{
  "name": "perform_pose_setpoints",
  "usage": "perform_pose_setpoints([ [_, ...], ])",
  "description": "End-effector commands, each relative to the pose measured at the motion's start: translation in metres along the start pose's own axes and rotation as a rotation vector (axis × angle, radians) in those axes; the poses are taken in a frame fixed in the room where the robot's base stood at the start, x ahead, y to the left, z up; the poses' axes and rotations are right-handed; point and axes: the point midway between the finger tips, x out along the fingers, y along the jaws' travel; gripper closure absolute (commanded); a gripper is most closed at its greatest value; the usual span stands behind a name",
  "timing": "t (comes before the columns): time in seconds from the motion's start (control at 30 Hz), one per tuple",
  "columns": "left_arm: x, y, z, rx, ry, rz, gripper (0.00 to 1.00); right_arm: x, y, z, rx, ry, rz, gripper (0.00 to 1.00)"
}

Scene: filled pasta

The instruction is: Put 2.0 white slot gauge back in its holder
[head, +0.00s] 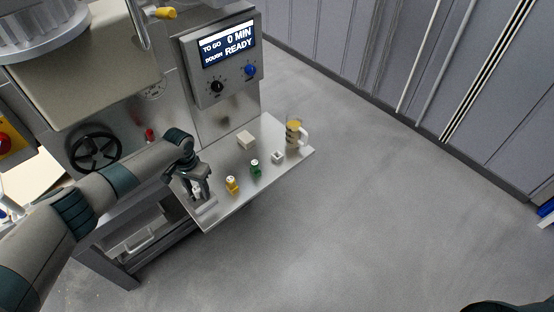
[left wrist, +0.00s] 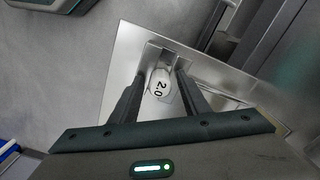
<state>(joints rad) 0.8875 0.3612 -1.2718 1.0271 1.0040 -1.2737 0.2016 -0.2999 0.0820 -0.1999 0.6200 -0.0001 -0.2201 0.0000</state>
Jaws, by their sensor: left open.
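The white slot gauge (left wrist: 160,84) shows its "2.0" marking in the left wrist view. It lies between the two fingers of my left gripper (left wrist: 158,90), which are open with one on each side of it. A small metal bracket, which looks like its holder (left wrist: 158,53), stands directly at the gauge; I cannot tell whether the gauge is seated in it. In the head view my left gripper (head: 198,188) points down over the near left end of the steel shelf and partly hides the white gauge. My right gripper is not in view.
On the steel shelf (head: 222,212) stand a yellow gauge (head: 232,184), a green gauge (head: 255,168), a small white piece (head: 277,156), a pale block (head: 246,140) and a handled jug (head: 294,133). The machine with its display (head: 224,45) rises behind. The floor at right is clear.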

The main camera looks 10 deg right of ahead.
Motion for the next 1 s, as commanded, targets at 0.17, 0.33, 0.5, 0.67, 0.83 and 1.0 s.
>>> perform_pose_setpoints([
  [0.17,0.0,0.0,0.0001,0.0,0.0,0.0,0.58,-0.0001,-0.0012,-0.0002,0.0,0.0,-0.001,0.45],
  [0.33,0.0001,0.0,0.0001,0.0,0.0,0.0,0.58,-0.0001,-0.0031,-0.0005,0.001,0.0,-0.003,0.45],
  [0.5,-0.0001,0.0001,0.0003,0.0,0.0,0.0,0.58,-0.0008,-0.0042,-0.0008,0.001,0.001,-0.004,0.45],
  [0.67,-0.0003,0.0002,0.0007,-0.001,-0.001,0.001,0.58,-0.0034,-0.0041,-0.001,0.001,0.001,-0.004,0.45],
  [0.83,0.0004,-0.0002,0.0008,0.0,-0.001,0.0,0.58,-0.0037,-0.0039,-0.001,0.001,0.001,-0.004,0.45],
  [1.0,0.0003,-0.0002,0.0006,0.0,-0.001,0.0,0.65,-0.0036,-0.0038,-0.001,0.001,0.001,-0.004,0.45],
])
